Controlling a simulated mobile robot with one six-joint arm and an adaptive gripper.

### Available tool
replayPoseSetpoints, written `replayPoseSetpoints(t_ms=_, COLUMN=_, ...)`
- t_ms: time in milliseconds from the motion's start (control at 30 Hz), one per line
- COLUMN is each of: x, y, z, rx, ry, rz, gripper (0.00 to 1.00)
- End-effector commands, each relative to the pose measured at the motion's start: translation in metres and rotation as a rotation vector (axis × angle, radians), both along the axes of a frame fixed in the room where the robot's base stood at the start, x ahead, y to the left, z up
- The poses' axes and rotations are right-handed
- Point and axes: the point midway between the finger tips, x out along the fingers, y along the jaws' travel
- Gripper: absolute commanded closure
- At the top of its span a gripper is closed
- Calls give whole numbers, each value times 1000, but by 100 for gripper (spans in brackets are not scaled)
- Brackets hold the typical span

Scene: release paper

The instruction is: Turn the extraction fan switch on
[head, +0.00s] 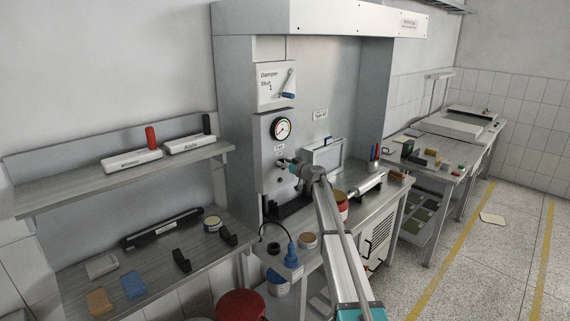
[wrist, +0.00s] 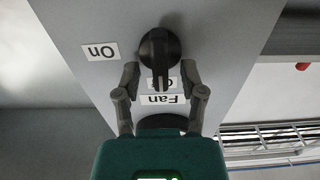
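The fan switch (wrist: 159,48) is a black rotary knob on a grey panel in the wrist view, which shows it upside down. Its grip bar points down in that picture, towards the "Fan" label (wrist: 163,99) and a small label partly hidden behind the bar. The "On" label (wrist: 100,51) is left of the knob. My gripper (wrist: 160,73) is open, one finger on each side of the bar's lower end, with a visible gap on both sides. In the head view my gripper (head: 288,164) is at the panel below the gauge and hides most of the switch.
A round gauge (head: 282,128) and a damper lever with a blue handle (head: 288,95) are above the switch. Shelves with labelled blocks are at left.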

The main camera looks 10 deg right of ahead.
Motion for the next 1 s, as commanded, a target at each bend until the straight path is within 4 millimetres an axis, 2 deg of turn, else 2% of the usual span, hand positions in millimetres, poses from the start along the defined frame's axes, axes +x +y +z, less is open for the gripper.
replayPoseSetpoints(t_ms=33, x=0, y=0, z=0, rx=0, ry=0, rz=0, gripper=56)
replayPoseSetpoints(t_ms=267, x=0, y=0, z=0, rx=0, ry=0, rz=-1, gripper=99)
replayPoseSetpoints(t_ms=767, x=3, y=0, z=0, rx=13, ry=9, rz=-1, gripper=100)
replayPoseSetpoints(t_ms=1000, x=4, y=0, z=0, rx=79, ry=56, rz=-1, gripper=100)
